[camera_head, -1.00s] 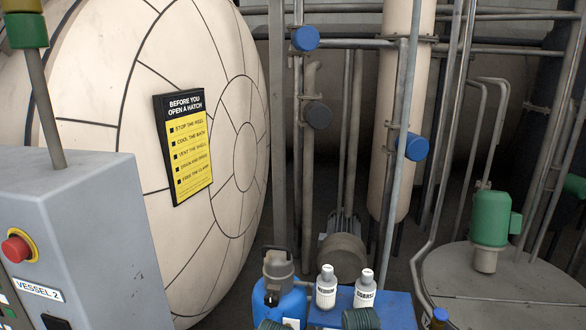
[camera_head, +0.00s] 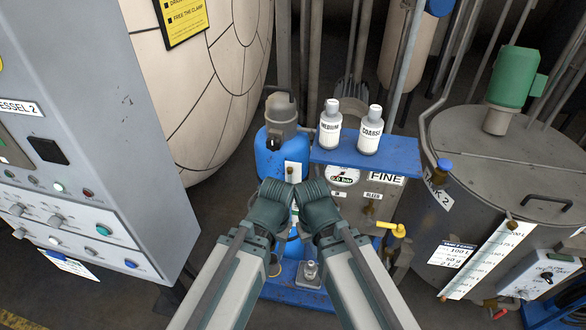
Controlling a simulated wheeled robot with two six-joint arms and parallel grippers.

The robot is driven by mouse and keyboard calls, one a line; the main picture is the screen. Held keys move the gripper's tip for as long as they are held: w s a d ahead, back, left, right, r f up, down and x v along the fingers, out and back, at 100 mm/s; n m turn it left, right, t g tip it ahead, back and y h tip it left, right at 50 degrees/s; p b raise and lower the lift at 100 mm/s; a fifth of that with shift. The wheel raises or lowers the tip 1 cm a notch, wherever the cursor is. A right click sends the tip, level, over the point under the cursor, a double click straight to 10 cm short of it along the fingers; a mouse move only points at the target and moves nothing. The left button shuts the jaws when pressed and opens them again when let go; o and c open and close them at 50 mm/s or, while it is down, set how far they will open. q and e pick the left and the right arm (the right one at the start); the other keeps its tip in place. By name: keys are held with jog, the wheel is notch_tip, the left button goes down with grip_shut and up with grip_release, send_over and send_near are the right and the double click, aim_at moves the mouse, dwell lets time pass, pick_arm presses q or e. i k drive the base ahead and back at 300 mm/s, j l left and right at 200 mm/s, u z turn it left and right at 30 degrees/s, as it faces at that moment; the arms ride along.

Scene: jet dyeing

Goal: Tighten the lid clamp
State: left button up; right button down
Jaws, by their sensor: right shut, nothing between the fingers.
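A blue canister (camera_head: 268,160) stands on a blue cart left of a gauge panel. A grey-brown head (camera_head: 282,112) caps it, with a dark round knob (camera_head: 273,143) on its front. I cannot tell for sure whether this is the lid clamp or how tight it is. My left gripper (camera_head: 270,190) and my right gripper (camera_head: 316,188) are close together in front of the canister's lower part and the panel. Both have ribbed fingers, look shut and hold nothing visible. They hide part of the cart front.
Bottles marked MEDIUM (camera_head: 330,125) and COARSE (camera_head: 371,130) stand on the blue shelf (camera_head: 388,155). A gauge (camera_head: 343,176) and yellow valve handle (camera_head: 391,228) are below. A grey control cabinet (camera_head: 90,130) stands left, a metal tank (camera_head: 480,165) right. Dark floor shows between cabinet and cart.

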aim_at(273, 144)
jog(key=i+l+u, duration=0.15)
jog(key=l+u, duration=0.15)
jog(key=l, duration=0.35)
jog(key=l+u, duration=0.3)
jog(key=l, duration=0.3)
